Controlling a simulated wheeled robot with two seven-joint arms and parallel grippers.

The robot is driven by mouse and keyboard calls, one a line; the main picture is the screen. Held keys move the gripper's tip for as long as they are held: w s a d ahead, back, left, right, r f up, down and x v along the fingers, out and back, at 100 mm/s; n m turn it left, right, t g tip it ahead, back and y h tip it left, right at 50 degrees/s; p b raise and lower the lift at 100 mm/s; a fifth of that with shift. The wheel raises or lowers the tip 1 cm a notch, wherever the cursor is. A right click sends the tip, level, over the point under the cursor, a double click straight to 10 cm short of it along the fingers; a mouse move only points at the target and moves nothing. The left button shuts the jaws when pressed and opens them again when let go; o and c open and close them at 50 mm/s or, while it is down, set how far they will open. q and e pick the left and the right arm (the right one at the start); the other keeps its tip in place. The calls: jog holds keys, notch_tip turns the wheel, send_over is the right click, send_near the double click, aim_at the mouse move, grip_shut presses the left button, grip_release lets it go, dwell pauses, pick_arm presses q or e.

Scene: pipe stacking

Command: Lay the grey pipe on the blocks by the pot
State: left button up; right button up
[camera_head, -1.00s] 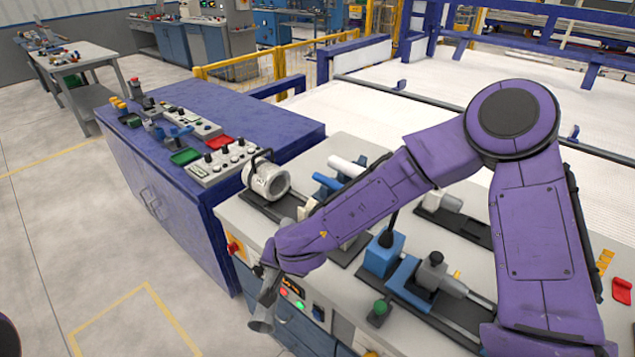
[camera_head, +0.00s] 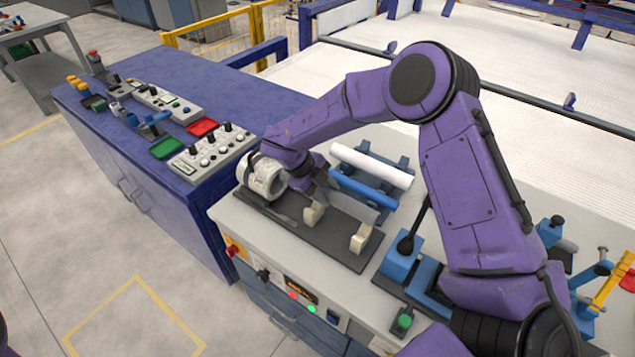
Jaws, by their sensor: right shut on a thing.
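The grey pipe (camera_head: 354,206) is in my right gripper (camera_head: 314,190). It slants down to the right, just behind the two cream blocks, and the gripper and wrist hide part of it. I cannot tell whether it touches the blocks. The left block (camera_head: 313,214) and the right block (camera_head: 361,238) stand on a dark base plate. The pot (camera_head: 262,177), a whitish round body, is at the left end of this plate, partly behind my right forearm. My right gripper is shut on the pipe, right of the pot. My left gripper is not in view.
A white pipe (camera_head: 371,164) and a blue pipe (camera_head: 363,188) lie on a rack behind the blocks. A blue device with a black knob (camera_head: 404,250) stands to the right. A blue cabinet (camera_head: 150,190) with control panels is at the left.

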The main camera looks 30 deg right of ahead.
jog(key=s+f+b, duration=0.3)
jog(key=shift+s+b, duration=0.1)
jog(key=shift+b, duration=0.25)
jog(key=w+f, duration=0.1)
jog(key=w+f+b, duration=0.1)
jog(key=f, duration=0.1)
jog(key=shift+f, duration=0.1)
jog(key=shift+c, duration=0.4)
jog(key=shift+s+r, duration=0.3)
jog(key=o, duration=0.8)
jog(key=shift+s, duration=0.1)
jog(key=shift+c, duration=0.2)
jog(key=o, duration=0.5)
jog(key=shift+d, duration=0.1)
jog(key=shift+w+f, duration=0.1)
jog(key=shift+w, duration=0.1)
pick_arm(q)
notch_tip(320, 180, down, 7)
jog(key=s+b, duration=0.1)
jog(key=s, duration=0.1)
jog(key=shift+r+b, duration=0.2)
jog(key=shift+b, duration=0.2)
pick_arm(e)
jog(key=v, duration=1)
jog(key=shift+a+r, duration=0.2)
jog(key=shift+r, duration=0.15)
